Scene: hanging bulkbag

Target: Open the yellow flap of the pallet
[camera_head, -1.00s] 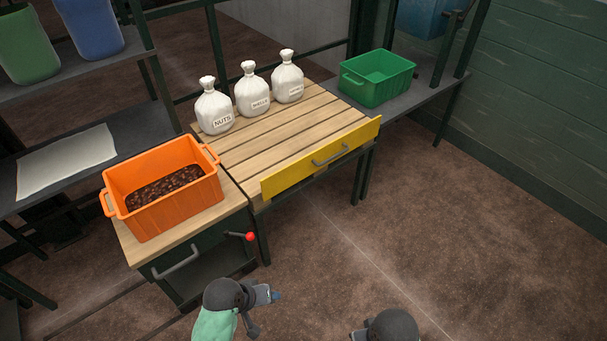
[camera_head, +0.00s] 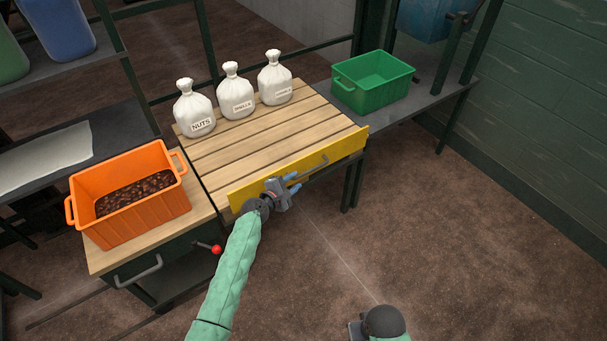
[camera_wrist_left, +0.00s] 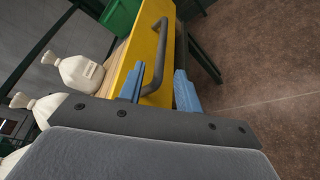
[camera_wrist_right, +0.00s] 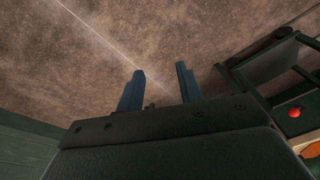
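The yellow flap (camera_head: 343,147) stands upright along the front edge of the slatted wooden pallet (camera_head: 262,132). It has a grey bar handle (camera_head: 312,168) on its outer face. My left gripper (camera_head: 293,182) is in front of the flap, at the left end of the handle. In the left wrist view the blue fingers (camera_wrist_left: 158,88) are spread apart, with the near end of the handle (camera_wrist_left: 157,62) at or between their tips; contact cannot be told. My right gripper (camera_wrist_right: 160,85) is open and empty over the floor; only its wrist shows at the bottom of the head view.
Three white sacks (camera_head: 236,95) stand at the back of the pallet. An orange crate (camera_head: 150,217) of dark pieces is at left, above a red-knobbed lever (camera_head: 216,249). A green crate (camera_head: 374,80) is at right. The floor in front is clear.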

